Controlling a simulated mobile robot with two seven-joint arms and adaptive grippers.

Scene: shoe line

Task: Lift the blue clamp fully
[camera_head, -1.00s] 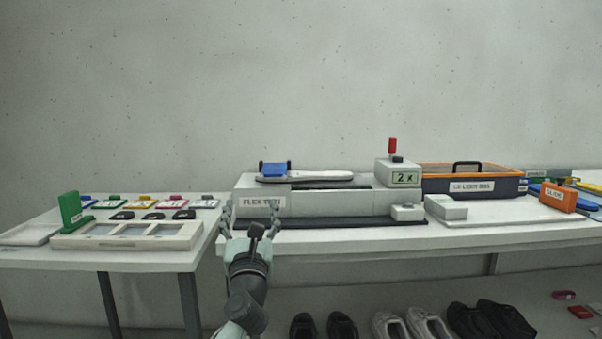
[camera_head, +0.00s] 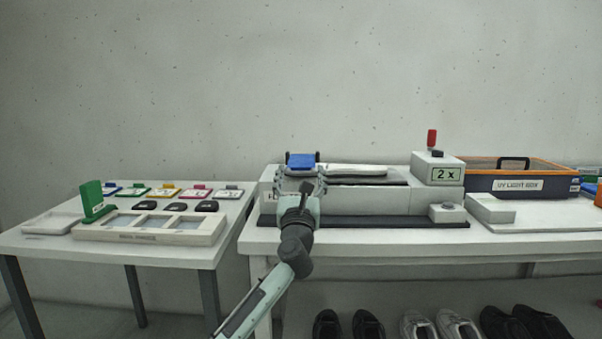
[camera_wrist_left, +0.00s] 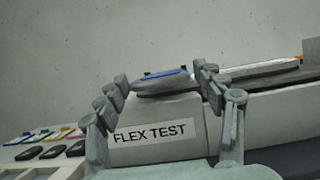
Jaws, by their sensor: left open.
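The blue clamp (camera_head: 302,160) sits at the left end of the flex test machine (camera_head: 372,200). A light-coloured shoe (camera_head: 358,170) lies on top of the machine, running right from the clamp. My left gripper (camera_head: 296,179) is in front of the machine's left end, just below and in front of the clamp. In the left wrist view its fingers are spread open, and the blue clamp (camera_wrist_left: 165,73) shows beyond and between the fingertips, with no visible contact. The gripper hides most of the FLEX TEST label in the head view. My right gripper is not in view.
A counter box (camera_head: 438,170) with a red-tipped lever stands at the machine's right end. The UV light box (camera_head: 518,185) is farther right. A side table (camera_head: 130,250) at left holds a compartment tray (camera_head: 150,230) and a green stand (camera_head: 94,200). Shoes lie below.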

